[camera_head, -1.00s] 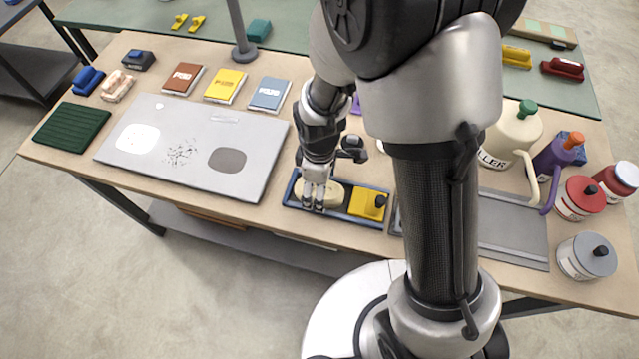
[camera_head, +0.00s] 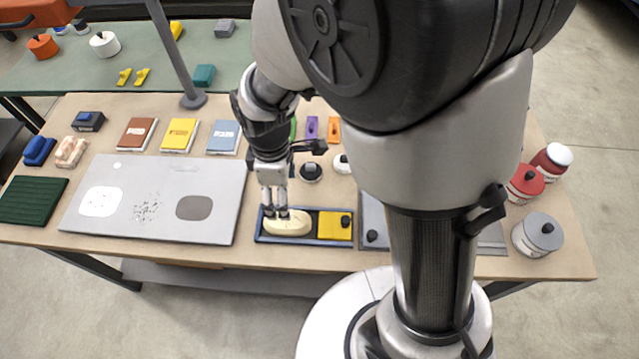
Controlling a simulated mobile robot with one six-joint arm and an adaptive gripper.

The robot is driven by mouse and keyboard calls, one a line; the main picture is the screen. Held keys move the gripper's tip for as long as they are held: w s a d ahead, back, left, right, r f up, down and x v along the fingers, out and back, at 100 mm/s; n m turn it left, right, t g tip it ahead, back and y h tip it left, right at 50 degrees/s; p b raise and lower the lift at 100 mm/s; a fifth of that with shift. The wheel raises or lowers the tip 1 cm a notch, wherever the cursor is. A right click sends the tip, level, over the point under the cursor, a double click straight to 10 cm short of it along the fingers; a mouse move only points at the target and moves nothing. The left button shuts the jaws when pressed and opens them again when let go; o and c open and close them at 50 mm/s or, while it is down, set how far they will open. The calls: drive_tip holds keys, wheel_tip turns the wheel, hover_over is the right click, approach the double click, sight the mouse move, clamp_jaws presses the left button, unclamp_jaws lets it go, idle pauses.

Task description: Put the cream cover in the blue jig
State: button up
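The cream cover (camera_head: 289,227) is an oblong, rounded piece. It lies in the left part of the blue jig (camera_head: 284,241), a shallow blue-rimmed tray near the table's front edge. A narrow gap shows between the fingers. I cannot tell whether they touch or grip the cover, or whether it sits fully flat.
A grey panel (camera_head: 140,228) lies left of the jig. A grey plate (camera_head: 372,212) lies to its right, partly hidden by my arm. Small pieces, including a black round knob (camera_head: 311,172), stand behind the jig. Red and grey lidded pots (camera_head: 537,236) stand far right.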

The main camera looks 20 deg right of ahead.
drive_tip(key=s+d+r+m+t, duration=0.2)
drive_tip(key=s+d+r+m, duration=0.3)
drive_tip(key=r, duration=0.4)
drive_tip(key=s+d+r+m+t, duration=0.2)
drive_tip(key=s+d+r+m, duration=0.4)
drive_tip(key=s+r+m, duration=0.2)
drive_tip(key=shift+s+r+m+t, duration=0.3)
drive_tip(key=shift+r+m, duration=0.3)
drive_tip(key=shift+r, duration=0.15)
